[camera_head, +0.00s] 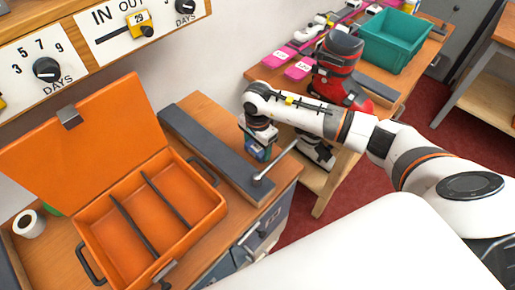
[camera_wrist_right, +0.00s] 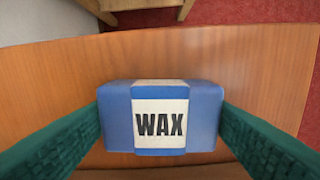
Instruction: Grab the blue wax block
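The blue wax block (camera_wrist_right: 206,118) has a white label reading WAX and lies between the two green-padded fingers of my right gripper (camera_wrist_right: 160,118) in the right wrist view. Both fingertips meet the block's opposite sides, with no gap showing. In the head view, my right gripper (camera_head: 257,146) points down over the wooden bench, with a bit of the blue block (camera_head: 259,154) showing under it. Whether the block rests on the bench or is just above it I cannot tell. My left gripper is not in view.
A grey bar (camera_head: 205,145) with a metal rod lies close left of my right gripper. An open orange case (camera_head: 208,207) with dividers and a white roll (camera_head: 29,224) are further left.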

